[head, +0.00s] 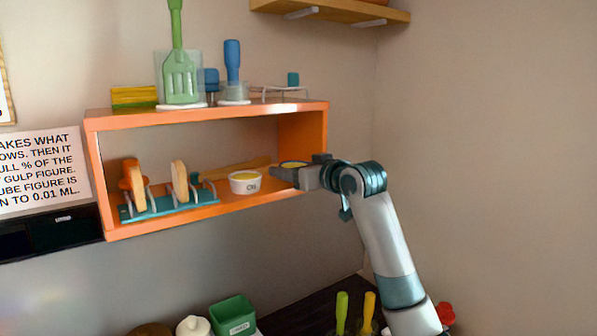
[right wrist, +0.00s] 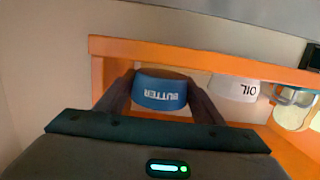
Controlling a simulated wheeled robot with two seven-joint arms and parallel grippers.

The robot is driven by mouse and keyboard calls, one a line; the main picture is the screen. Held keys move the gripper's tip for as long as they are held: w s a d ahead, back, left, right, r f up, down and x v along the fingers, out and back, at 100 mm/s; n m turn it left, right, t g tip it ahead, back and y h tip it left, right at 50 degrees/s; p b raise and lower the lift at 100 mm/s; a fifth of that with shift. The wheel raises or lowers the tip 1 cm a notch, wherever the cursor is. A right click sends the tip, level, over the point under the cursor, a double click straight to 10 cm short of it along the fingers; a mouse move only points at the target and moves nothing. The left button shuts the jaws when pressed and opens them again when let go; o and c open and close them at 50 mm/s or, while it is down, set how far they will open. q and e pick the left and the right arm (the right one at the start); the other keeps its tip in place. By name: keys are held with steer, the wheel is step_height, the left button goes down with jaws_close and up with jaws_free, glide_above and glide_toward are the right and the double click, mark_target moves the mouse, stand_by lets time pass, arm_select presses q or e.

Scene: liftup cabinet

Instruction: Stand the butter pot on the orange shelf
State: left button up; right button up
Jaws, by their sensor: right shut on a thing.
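The blue butter pot (right wrist: 160,92), marked BUTTER, sits between the two dark fingers of my right gripper (right wrist: 162,98). The gripper is shut on the pot. The fingers and the gripper body hide most of the pot in the head view, and I cannot tell whether its base touches the shelf floor. My left gripper is not in view.
A white OIL pot (head: 245,183) stands just left of the butter pot, close by. A teal rack (head: 172,205) with upright slices fills the shelf's left part. A green spatula (head: 180,75) and other utensils stand on top. A wooden board (head: 335,10) hangs above right.

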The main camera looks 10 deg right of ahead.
steer(key=shift+w+a, duration=0.15)
steer(key=shift+w, duration=0.2)
steer(key=shift+f, duration=0.65)
stand_by(0.4)
steer(key=o, duration=1.3)
steer(key=shift+c, duration=0.2)
steer(key=o, duration=0.4)
steer(key=shift+s, duration=0.1)
steer(key=shift+a+r, duration=0.15)
steer(key=shift+a, duration=0.05)
steer(key=shift+d, duration=0.2)
